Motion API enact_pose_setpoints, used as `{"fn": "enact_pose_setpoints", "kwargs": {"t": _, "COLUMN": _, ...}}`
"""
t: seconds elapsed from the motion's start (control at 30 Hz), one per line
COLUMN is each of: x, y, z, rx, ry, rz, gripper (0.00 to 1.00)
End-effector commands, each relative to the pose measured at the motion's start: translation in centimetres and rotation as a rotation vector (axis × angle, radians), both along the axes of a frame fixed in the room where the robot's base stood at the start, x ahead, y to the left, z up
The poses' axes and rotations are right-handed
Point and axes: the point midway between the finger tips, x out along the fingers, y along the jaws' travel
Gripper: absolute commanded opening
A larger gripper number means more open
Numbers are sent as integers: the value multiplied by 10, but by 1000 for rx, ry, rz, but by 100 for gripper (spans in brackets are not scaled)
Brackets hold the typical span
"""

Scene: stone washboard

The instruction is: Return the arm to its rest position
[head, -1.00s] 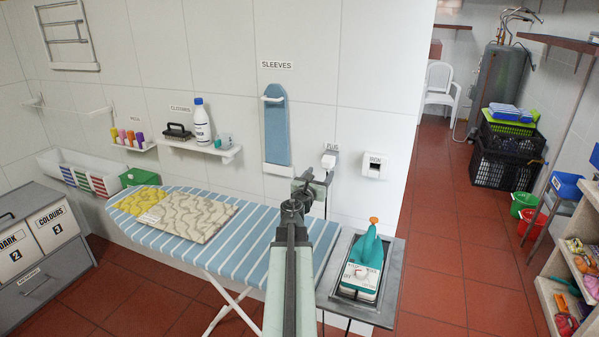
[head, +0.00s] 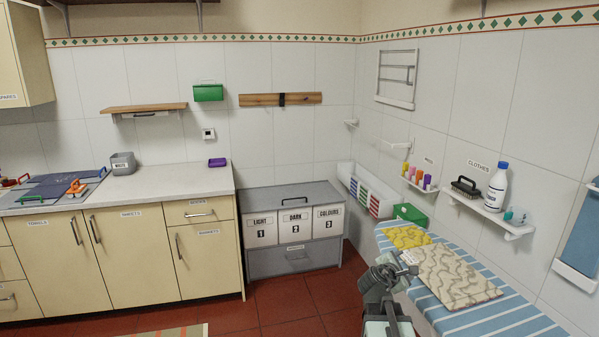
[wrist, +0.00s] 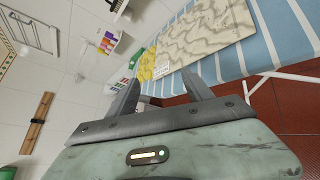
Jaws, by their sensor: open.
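My gripper (wrist: 160,98) is open and empty in the wrist view, its two dark fingers spread apart. In the head view my arm rises from the bottom edge, and my gripper (head: 397,272) shows in front of the ironing board's left part. Its fingers are too small there to tell apart. The striped blue ironing board (head: 455,318) carries a beige wavy-patterned slab (head: 455,277) and a yellow cloth-like piece (head: 405,237). The board (wrist: 205,68) and the slab (wrist: 212,32) also show in the wrist view, beyond the fingers.
A grey cabinet (head: 290,194) with bins labelled light, dark and colours stands in the corner. A cream counter (head: 160,187) runs along the left. A wall shelf (head: 490,215) holds a white bottle (head: 497,187) and a brush. Red floor (head: 290,300) is clear between counter and board.

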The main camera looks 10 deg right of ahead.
Motion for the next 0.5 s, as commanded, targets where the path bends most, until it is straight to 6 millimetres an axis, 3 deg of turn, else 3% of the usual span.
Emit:
{"fn": "enact_pose_setpoints", "kwargs": {"t": 0.03, "x": 6, "y": 44, "z": -14, "rx": 127, "ry": -36, "rz": -11, "gripper": 59}}
{"fn": "enact_pose_setpoints", "kwargs": {"t": 0.17, "x": -2, "y": 146, "z": -64, "rx": 517, "ry": -97, "rz": -141, "gripper": 59}}
{"fn": "enact_pose_setpoints", "kwargs": {"t": 0.3, "x": -44, "y": 245, "z": -116, "rx": 942, "ry": -92, "rz": -437, "gripper": 59}}
{"fn": "enact_pose_setpoints", "kwargs": {"t": 0.4, "x": -92, "y": 292, "z": -142, "rx": 1200, "ry": -64, "rz": -799, "gripper": 59}}
{"fn": "enact_pose_setpoints", "kwargs": {"t": 0.5, "x": -127, "y": 323, "z": -150, "rx": 1314, "ry": -44, "rz": -1109, "gripper": 59}}
